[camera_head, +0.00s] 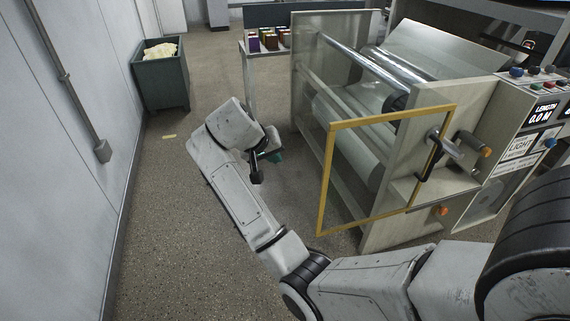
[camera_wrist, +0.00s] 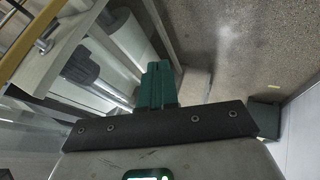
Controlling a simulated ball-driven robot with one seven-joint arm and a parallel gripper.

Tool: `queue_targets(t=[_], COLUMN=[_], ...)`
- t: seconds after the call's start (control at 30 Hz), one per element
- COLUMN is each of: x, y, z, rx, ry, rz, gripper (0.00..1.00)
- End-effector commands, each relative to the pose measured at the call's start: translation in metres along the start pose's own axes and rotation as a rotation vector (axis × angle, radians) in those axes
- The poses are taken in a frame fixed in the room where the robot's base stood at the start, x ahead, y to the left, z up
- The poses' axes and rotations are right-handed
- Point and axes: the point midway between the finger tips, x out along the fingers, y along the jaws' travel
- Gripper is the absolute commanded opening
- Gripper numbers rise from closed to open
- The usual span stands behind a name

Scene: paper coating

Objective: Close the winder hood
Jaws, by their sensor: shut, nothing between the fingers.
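The winder hood (camera_head: 325,180) is a clear panel in a yellow frame at the front of the winding machine, right of centre in the head view. It seems to stand out from the machine, but its exact angle is hard to tell. A dark handle (camera_head: 428,166) shows at its right side. A yellow bar, likely the hood frame, shows at the upper left of the wrist view (camera_wrist: 27,41). My gripper (camera_head: 274,157) is left of the hood and apart from it, over the floor. Its green fingers are together and empty in the wrist view (camera_wrist: 156,84).
The machine's metal rollers (camera_head: 370,72) lie behind the hood. A control panel (camera_head: 545,113) reading "LENGTH 0.0 M" stands at the right. A green bin (camera_head: 162,83) stands by the left wall. A small table (camera_head: 247,60) holds several coloured blocks. The floor at left is mostly clear.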

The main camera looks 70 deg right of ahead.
Motion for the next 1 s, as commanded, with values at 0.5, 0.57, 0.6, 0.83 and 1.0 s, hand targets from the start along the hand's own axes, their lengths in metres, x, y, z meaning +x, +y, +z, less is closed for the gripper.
queue_targets(t=[0.5, 0.57, 0.6, 0.83, 1.0], x=[0.094, 0.097, 0.100, 0.108, 0.109], y=[0.003, 0.013, 0.018, 0.033, 0.035], z=[0.001, 0.001, 0.001, 0.001, 0.001], rx=[-0.001, 0.001, -0.001, -0.003, -0.004], ry=[-0.003, -0.001, -0.001, -0.001, 0.000], rz=[0.000, -0.001, -0.001, -0.003, -0.003], gripper=[0.00, 0.00, 0.00, 0.00, 0.00])
